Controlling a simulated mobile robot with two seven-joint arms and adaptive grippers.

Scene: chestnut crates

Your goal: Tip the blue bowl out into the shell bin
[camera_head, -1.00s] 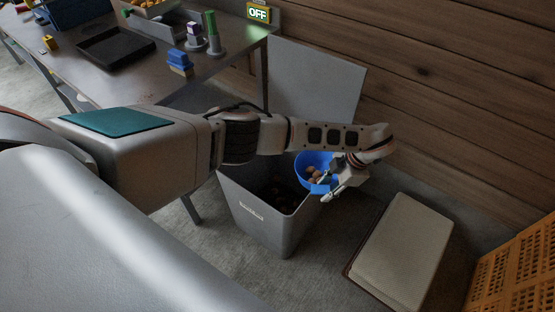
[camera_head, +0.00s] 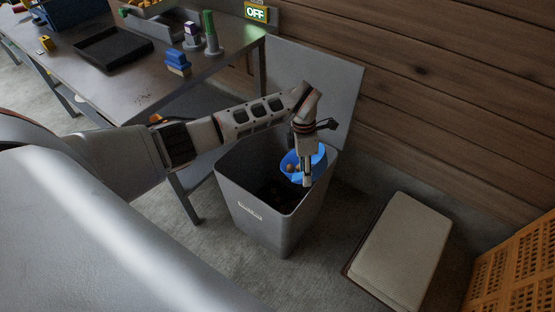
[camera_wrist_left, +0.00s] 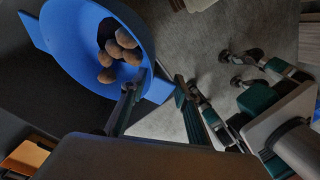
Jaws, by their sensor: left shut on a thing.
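The blue bowl (camera_head: 317,160) is over the right part of the grey shell bin's opening (camera_head: 252,222). It looks tilted, and several brown round pieces (camera_head: 290,168) lie inside it. My left gripper (camera_head: 306,182) points down and is shut on the bowl's rim on the near right side. The left wrist view shows the bowl (camera_wrist_left: 72,50) and the pieces (camera_wrist_left: 120,45) gathered against its wall, with the gripper's fingers (camera_wrist_left: 130,95) at the rim. The bin's inside is dark, with a few dim pieces low down.
A metal table (camera_head: 135,85) with a black tray (camera_head: 115,48) and blue and yellow blocks (camera_head: 178,62) stands at the left. A pale panel (camera_head: 335,90) leans on the wooden wall behind the bin. A beige-topped box (camera_head: 402,250) and an orange crate (camera_head: 515,265) stand at the right.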

